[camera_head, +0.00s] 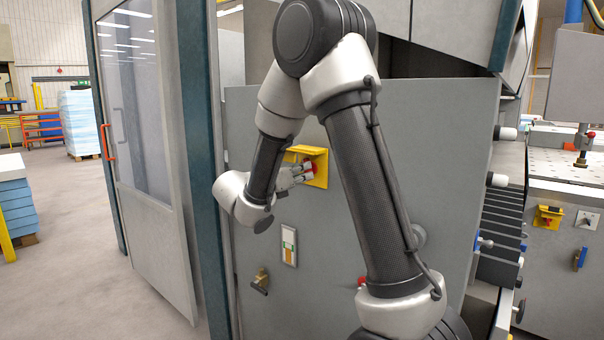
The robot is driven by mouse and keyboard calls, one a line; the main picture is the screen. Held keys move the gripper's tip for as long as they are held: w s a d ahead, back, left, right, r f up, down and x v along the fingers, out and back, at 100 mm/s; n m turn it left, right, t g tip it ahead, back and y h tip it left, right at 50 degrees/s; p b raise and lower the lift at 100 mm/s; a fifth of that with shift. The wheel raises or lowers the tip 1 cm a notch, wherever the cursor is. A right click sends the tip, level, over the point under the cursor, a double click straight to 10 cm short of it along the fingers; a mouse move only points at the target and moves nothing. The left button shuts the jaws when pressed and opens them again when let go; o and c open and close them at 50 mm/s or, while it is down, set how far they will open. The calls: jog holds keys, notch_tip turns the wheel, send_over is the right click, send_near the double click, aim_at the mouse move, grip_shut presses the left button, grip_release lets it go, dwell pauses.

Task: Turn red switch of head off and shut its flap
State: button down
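A yellow switch box (321,156) is mounted on the grey machine panel in the middle of the view. A red switch (313,167) shows in it, partly hidden by my gripper. My gripper (306,173) is right at the red switch, with its fingers pointing right into the box. I cannot tell whether the fingers touch or grip the switch. The flap of the box cannot be made out clearly from here. A second yellow box (548,216) with a red part is on the machine at the right, apart from my gripper.
A label plate (289,245) and a small brass-coloured latch (261,281) sit on the panel below the box. A red button (361,281) shows beside my arm. A glazed door (140,105) with a red handle stands at the left. Floor (75,240) at the left is clear.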

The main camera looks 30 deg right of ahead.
jog(key=shift+n, duration=0.8)
jog(key=c, duration=1.5)
grip_release()
jog(key=v, duration=1.2)
